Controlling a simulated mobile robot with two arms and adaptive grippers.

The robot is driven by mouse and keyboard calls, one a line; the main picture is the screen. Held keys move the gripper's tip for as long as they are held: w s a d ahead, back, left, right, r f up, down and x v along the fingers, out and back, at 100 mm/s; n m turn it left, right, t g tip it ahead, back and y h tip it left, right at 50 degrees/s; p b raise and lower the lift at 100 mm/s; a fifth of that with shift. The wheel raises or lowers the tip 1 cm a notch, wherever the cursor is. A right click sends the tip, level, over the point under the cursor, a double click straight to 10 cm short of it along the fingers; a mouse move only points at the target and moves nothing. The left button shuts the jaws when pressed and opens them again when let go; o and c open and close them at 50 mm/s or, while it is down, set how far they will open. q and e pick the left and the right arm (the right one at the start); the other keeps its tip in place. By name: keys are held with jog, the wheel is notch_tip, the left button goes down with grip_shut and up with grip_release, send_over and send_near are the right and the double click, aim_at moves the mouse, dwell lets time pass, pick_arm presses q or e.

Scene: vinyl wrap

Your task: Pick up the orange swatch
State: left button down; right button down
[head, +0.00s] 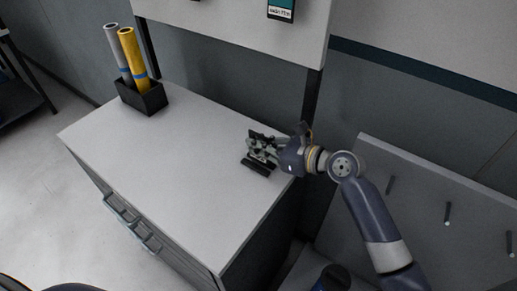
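I cannot make out an orange swatch in the head view. My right gripper (252,152) is over the right part of the white cabinet top (185,165), its arm coming in from the lower right. Its two dark finger pads stand apart, so it looks open, and I see nothing held between them. The gripper hides a small part of the cabinet top behind it. My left gripper is not in view.
A black holder (143,98) with a yellow roll (133,55) and a grey roll (116,50) stands at the cabinet's back left corner. A dark teal labelled card (281,8) hangs on the panel above. A grey pegboard (420,205) stands at right. The cabinet top's middle is clear.

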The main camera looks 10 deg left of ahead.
jog(key=shift+r, duration=0.9)
jog(key=s+d, duration=0.3)
jog(key=s, duration=0.4)
jog(key=s+d+r, duration=0.1)
jog(key=s+d, duration=0.2)
jog(key=s, duration=0.5)
jog(key=shift+r, duration=0.25)
